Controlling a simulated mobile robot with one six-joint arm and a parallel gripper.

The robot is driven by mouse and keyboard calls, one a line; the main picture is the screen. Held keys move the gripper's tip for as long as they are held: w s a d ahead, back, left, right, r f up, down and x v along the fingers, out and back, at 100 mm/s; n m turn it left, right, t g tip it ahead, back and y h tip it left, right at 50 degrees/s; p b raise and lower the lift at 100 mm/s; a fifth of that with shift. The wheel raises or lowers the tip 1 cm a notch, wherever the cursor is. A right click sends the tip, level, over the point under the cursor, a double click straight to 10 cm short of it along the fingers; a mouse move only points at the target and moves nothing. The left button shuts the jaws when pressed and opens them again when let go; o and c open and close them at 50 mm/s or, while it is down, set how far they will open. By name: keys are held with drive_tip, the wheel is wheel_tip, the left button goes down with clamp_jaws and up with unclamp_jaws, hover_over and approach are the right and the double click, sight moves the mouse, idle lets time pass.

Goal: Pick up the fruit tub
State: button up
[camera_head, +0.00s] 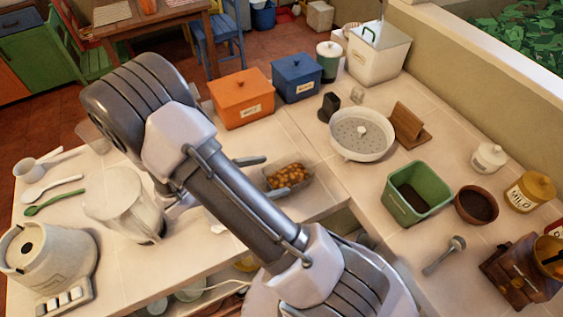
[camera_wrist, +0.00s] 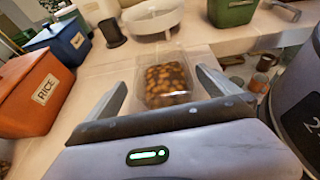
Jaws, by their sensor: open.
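The fruit tub (camera_head: 289,176) is a clear, open tub filled with small orange-brown fruits. It sits on the tiled counter near the inner front edge, just beyond my forearm in the head view. In the wrist view the fruit tub (camera_wrist: 167,82) is straight ahead, upright and centred. My gripper (camera_wrist: 162,80) is open, with one finger to the left of the tub and one to its right. The gripper (camera_head: 268,175) also shows beside the tub in the head view, its palm hidden by my arm. I cannot tell whether the fingers touch the tub.
An orange rice bin (camera_head: 241,98) and a blue bin (camera_head: 297,78) stand behind. A round white strainer (camera_head: 361,133) and a green tub (camera_head: 417,190) are to the right. Counter edges border an open gap below the tub.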

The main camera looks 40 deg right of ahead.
drive_tip(key=b, duration=0.2)
hover_over(289, 181)
drive_tip(key=f, duration=0.2)
drive_tip(key=shift+a+f, duration=0.35)
drive_tip(key=shift+d, duration=0.35)
drive_tip(key=c, duration=1.3)
drive_tip(key=shift+c, duration=0.2)
drive_tip(key=r+p, duration=0.1)
drive_tip(key=r, duration=0.3)
drive_tip(key=shift+a+p, duration=0.2)
drive_tip(key=shift+p, duration=0.2)
drive_tip(key=s+a+r+p, duration=0.1)
drive_tip(key=s+a, duration=0.9)
drive_tip(key=a, duration=0.1)
drive_tip(key=shift+s+a+p, duration=0.25)
drive_tip(key=shift+s+p, duration=0.15)
